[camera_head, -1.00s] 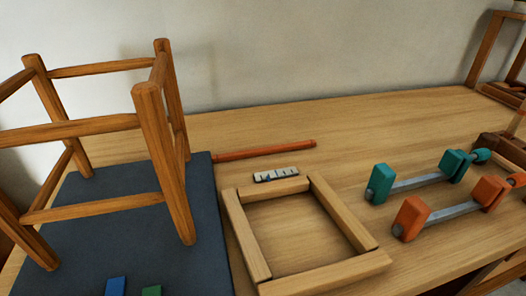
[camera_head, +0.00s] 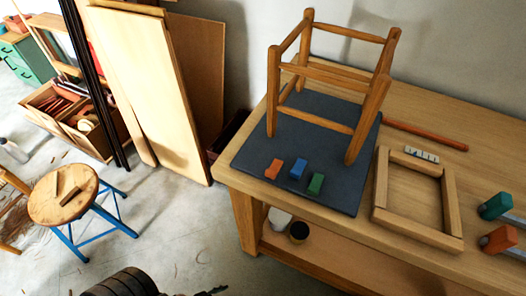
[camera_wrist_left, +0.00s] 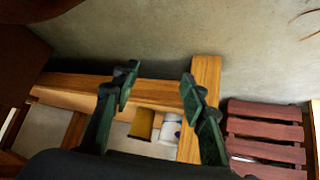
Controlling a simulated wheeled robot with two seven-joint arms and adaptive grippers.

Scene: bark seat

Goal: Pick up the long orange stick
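The long orange stick (camera_head: 425,134) lies on the workbench top (camera_head: 437,93), to the right of the wooden stool frame and behind the square wooden frame. Its left end is close to the dark mat. My left gripper (camera_wrist_left: 157,82) shows in the left wrist view with its two dark green fingers spread apart and nothing between them. Below and beyond it are the bench's wooden leg and lower shelf. In the head view a dark part of my own arm shows at the bottom edge. My right gripper is in neither current view.
A stool frame (camera_head: 296,72) stands on the dark mat (camera_head: 246,160) with small orange, blue and green blocks. A square wooden frame (camera_head: 450,200), a small marked block (camera_head: 421,154) and clamps (camera_head: 497,240) lie near the stick. A round stool (camera_head: 64,207) stands on the floor at left.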

